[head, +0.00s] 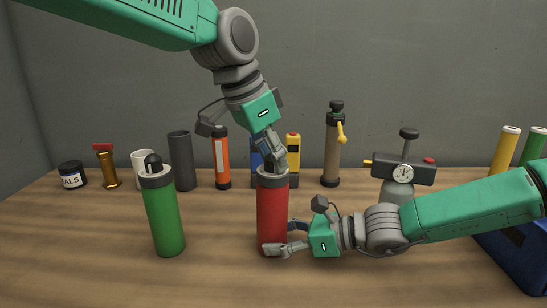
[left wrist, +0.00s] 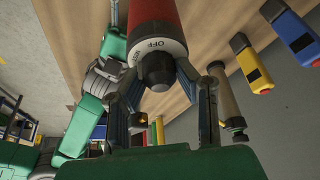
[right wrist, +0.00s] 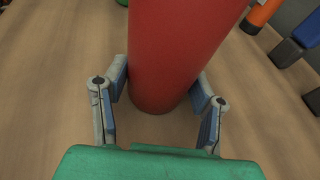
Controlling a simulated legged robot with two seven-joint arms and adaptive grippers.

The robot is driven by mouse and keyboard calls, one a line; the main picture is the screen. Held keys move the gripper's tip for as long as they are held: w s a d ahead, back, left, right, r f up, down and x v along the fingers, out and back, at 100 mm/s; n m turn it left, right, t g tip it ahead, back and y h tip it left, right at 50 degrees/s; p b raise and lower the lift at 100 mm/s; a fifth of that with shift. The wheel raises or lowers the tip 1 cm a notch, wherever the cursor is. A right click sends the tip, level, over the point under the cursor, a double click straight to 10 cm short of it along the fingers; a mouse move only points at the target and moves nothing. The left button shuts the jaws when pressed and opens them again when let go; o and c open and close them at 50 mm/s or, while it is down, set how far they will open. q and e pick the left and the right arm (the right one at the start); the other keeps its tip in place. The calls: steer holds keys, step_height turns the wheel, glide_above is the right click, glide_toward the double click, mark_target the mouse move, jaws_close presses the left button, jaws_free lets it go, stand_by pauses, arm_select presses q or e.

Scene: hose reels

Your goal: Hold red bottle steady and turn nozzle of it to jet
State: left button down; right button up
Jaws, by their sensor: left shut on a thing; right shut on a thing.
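The red bottle (head: 272,215) stands upright on the table. My left gripper (head: 270,160) comes down from above and is shut on the nozzle end, one finger on each side; the nozzle is mostly hidden in the head view. My right gripper (head: 284,238) reaches in from the right, low down, and is shut around the lower red body. The right wrist view shows the bottle (right wrist: 175,45) between its fingers.
A green bottle (head: 165,215) stands to the left. Along the back are a grey cylinder (head: 181,160), an orange canister (head: 221,160), a brown pump (head: 332,150) and a gauge sprayer (head: 403,172). A blue bin (head: 515,262) is at right. The front table is clear.

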arm_select(q)
steer(key=n+t+y, duration=0.1)
steer(key=n, duration=0.2)
steer(key=shift+d+n, duration=0.1)
steer(key=shift+n, duration=0.3)
steer(key=shift+n+t+y, duration=0.5)
steer(key=shift+n+y, duration=0.2)
steer(key=shift+n, duration=1.2)
steer(key=c, duration=1.2)
jaws_free()
steer(key=shift+r, duration=0.15)
steer(key=v, duration=1.1)
steer(key=shift+s+r, duration=0.2)
steer(key=shift+r, duration=0.1)
arm_select(e)
steer(key=o, duration=0.9)
